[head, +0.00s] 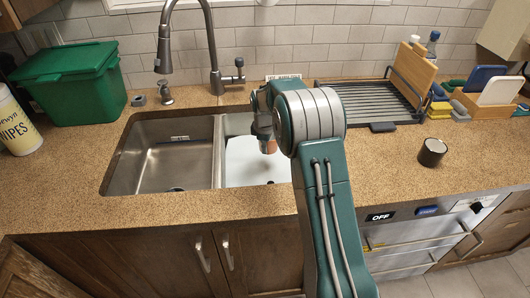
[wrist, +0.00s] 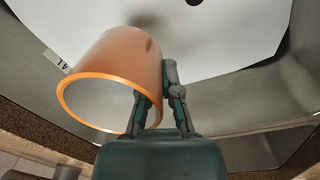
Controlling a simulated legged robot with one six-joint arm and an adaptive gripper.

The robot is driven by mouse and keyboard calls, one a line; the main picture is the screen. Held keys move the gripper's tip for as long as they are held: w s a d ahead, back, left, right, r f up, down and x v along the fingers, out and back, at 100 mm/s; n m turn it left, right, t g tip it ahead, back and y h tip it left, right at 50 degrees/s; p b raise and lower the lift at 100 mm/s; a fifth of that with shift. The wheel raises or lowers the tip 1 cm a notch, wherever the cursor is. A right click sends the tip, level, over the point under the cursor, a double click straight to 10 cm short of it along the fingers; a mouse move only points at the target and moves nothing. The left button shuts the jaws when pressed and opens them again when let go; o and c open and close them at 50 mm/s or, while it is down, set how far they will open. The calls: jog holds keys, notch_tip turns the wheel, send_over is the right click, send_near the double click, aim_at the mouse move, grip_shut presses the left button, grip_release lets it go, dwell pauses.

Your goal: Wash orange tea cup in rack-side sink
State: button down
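The orange tea cup (wrist: 122,62) fills the left of the wrist view, tilted, with its rim and pale inside facing the camera. My gripper (wrist: 160,95) is shut on the cup's wall near the rim, one finger at the inside and one outside. In the head view a small part of the cup (head: 268,146) shows below my wrist, over the right, rack-side sink basin (head: 243,168). My arm hides the basin's right side. The gooseneck faucet (head: 213,50) rises behind the sink, its spout head (head: 163,55) over the left basin.
A white surface (wrist: 225,35) with a dark drain hole lies in the basin. The left basin (head: 160,160) looks empty. A drying rack (head: 365,100) and a dark cup (head: 432,152) stand right; a green bin (head: 75,85) and wipes tub (head: 17,125) stand left.

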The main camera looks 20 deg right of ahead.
jog(key=shift+r, duration=3.3)
